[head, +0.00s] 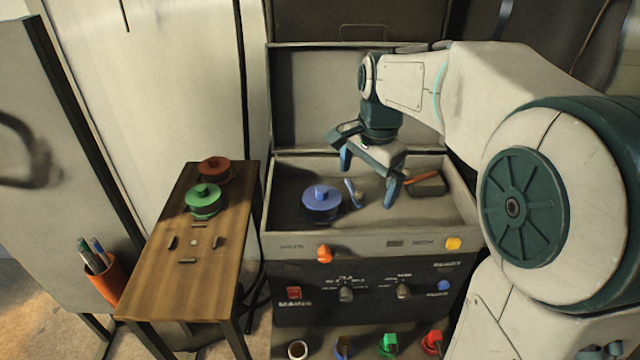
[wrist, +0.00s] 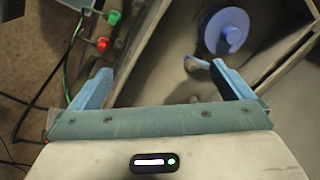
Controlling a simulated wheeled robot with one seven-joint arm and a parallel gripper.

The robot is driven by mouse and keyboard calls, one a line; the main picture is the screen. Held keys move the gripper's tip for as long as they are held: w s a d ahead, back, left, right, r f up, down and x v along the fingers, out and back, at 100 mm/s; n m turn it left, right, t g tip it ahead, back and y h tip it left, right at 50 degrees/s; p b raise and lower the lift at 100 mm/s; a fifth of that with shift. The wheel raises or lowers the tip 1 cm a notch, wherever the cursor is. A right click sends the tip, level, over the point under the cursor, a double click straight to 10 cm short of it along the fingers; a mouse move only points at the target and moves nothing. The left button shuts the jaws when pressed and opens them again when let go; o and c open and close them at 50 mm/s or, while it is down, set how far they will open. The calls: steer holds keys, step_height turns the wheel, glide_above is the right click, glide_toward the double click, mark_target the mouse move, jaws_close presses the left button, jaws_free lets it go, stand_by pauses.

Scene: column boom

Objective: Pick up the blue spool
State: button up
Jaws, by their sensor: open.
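The blue spool (head: 321,201) stands upright in the left part of the grey machine's open tray (head: 300,240). It has a round flange and a knob on top. It also shows at the upper right of the wrist view (wrist: 228,32), beyond the right fingertip and apart from it. My gripper (head: 367,178) is above the tray, to the right of the spool in the head view. Its blue fingers are wide apart with nothing held between them; they show in the wrist view too (wrist: 162,80).
A small blue-handled item (head: 353,193) lies just right of the spool. A brush-like tool with an orange handle (head: 425,183) lies at the tray's right. A wooden table (head: 190,285) on the left holds a green spool (head: 203,198) and a red-brown spool (head: 214,168). The tray has raised walls.

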mark_target(321, 189)
steer(key=w+a+f+m+g, duration=0.1)
steer(key=w+a+f+m, duration=0.1)
steer(key=w+a+m, duration=0.35)
steer(key=w+a+f+m, duration=0.1)
steer(key=w+a+m, duration=0.15)
steer(key=w, duration=0.55)
steer(key=shift+m, duration=0.6)
steer(key=f, duration=0.8)
steer(key=shift+w+d+f+p, duration=0.15)
steer(key=shift+w+f+p, duration=0.15)
steer(key=shift+w+f, duration=0.1)
steer(key=shift+s+a+f+p, duration=0.15)
steer(key=shift+f+p, duration=0.15)
steer(key=shift+f, duration=1.05)
steer(key=shift+a+f+p, duration=0.1)
steer(key=shift+f+p, duration=0.15)
steer(key=shift+f, duration=1.1)
steer(key=c, duration=1.2)
steer(key=shift+r, duration=0.1)
steer(key=c, duration=0.3)
steer(key=shift+r, duration=0.1)
